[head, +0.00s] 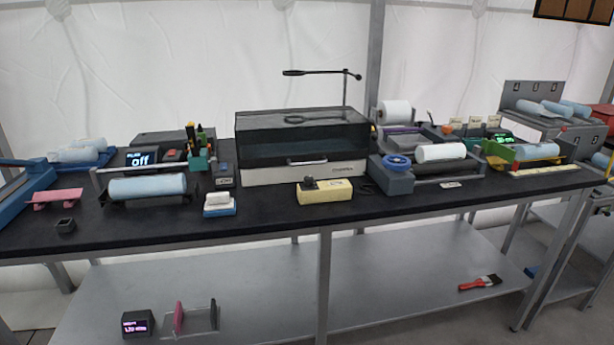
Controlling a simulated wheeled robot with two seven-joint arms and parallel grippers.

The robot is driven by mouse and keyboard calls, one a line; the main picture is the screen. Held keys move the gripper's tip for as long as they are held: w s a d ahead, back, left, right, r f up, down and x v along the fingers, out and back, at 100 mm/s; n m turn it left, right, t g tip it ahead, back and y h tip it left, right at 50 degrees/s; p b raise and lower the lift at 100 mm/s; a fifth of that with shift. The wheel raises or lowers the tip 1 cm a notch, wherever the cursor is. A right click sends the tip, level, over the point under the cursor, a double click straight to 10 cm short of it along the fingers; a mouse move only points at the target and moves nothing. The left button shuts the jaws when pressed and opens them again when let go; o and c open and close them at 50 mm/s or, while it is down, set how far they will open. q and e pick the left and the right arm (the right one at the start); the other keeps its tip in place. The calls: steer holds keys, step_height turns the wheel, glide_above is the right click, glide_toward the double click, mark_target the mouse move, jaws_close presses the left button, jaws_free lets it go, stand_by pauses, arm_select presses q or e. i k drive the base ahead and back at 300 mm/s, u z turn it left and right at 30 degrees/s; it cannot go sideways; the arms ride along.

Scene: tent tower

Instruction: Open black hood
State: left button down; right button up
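The black hood (300,130) is a dark, see-through box-shaped cover in the middle of the black worktop. It sits down on a white base (262,176) and looks closed. A light-coloured handle (307,161) runs along the lower front of the hood. A dark object inside shows faintly through its top. Neither of my grippers is in view.
A yellow box (324,191) stands on the worktop (270,213) in front of the base. A pen holder (200,160) stands left of the hood, and a grey roller device (392,178) stands right. A lamp arm (318,72) reaches over the hood. A shelf (240,285) lies below.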

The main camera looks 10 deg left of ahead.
mark_target(275, 136)
steer(key=z, duration=0.85)
steer(key=k, duration=0.1)
steer(key=u, duration=1.85)
steer(key=i, duration=0.6)
steer(key=z, duration=0.7)
